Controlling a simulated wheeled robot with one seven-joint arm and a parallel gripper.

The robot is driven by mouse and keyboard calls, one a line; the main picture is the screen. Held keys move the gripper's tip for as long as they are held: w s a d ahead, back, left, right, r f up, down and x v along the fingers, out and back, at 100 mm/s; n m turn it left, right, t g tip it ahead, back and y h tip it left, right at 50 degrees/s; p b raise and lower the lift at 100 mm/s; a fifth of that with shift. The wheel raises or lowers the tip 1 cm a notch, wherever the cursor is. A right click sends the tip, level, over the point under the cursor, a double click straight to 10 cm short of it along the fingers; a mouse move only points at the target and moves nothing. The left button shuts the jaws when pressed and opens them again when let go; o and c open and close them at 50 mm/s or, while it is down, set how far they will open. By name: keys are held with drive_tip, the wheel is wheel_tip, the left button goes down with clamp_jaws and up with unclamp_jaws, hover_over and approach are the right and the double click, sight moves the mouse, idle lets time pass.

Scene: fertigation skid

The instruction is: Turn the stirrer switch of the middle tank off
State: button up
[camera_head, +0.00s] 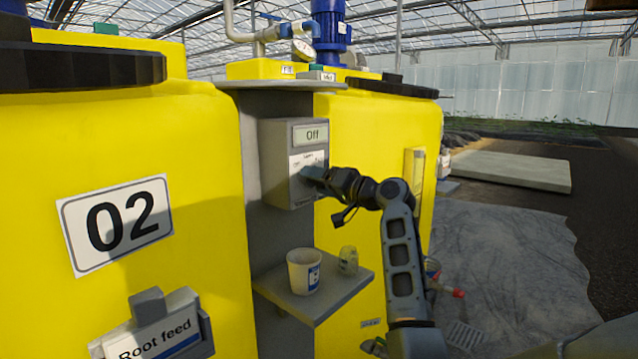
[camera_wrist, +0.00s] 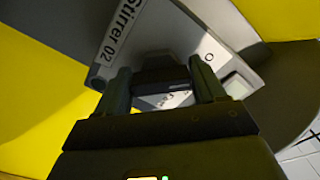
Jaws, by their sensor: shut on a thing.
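A grey stirrer switch box (camera_head: 270,160) is mounted on the grey panel between two yellow tanks. Its small display (camera_head: 311,135) reads "Off". In the wrist view the box carries the label "Stirrer 02" (camera_wrist: 118,35). The yellow tank (camera_head: 200,260) at left bears a "02" sign (camera_head: 117,222). My gripper (camera_head: 313,174) is at the front of the box. In the wrist view its two fingers (camera_wrist: 163,85) are shut on a dark switch knob (camera_wrist: 162,72), which they partly hide. The knob's exact pointing direction cannot be told.
Below the box, a grey shelf (camera_head: 325,309) holds a white cup (camera_head: 304,272) and a small clear glass (camera_head: 348,260). A "Root feed" label holder (camera_head: 155,328) sticks out from the left tank. Open floor (camera_head: 510,260) lies at right.

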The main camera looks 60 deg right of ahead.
drive_tip(key=o, duration=1)
drive_tip(key=shift+c, duration=0.2)
drive_tip(key=v, duration=0.7)
drive_tip(key=shift+s, duration=0.4)
drive_tip(key=shift+a+f, duration=0.1)
drive_tip(key=a+f+g+p, duration=0.3)
drive_tip(key=a+f+p, duration=0.1)
drive_tip(key=a+f, duration=1.1)
drive_tip(key=s+a+f+n+p, duration=0.2)
drive_tip(key=s+a, duration=0.2)
drive_tip(key=a, duration=0.3)
drive_tip(key=s+a+f+n+p, duration=0.1)
drive_tip(key=s+a+f, duration=0.2)
drive_tip(key=s+a, duration=0.35)
drive_tip(key=s+a+r+n+y+p, duration=0.2)
drive_tip(key=s+a+r+n, duration=0.2)
drive_tip(key=s+a, duration=0.5)
drive_tip(key=s+a+r+n+y+p, duration=0.2)
drive_tip(key=s+a+r+n+p, duration=0.1)
drive_tip(key=s+a+r, duration=0.4)
drive_tip(key=shift+s+a+r+n, duration=0.35)
drive_tip(key=shift+s+a+n, duration=0.5)
drive_tip(key=shift+s, duration=0.25)
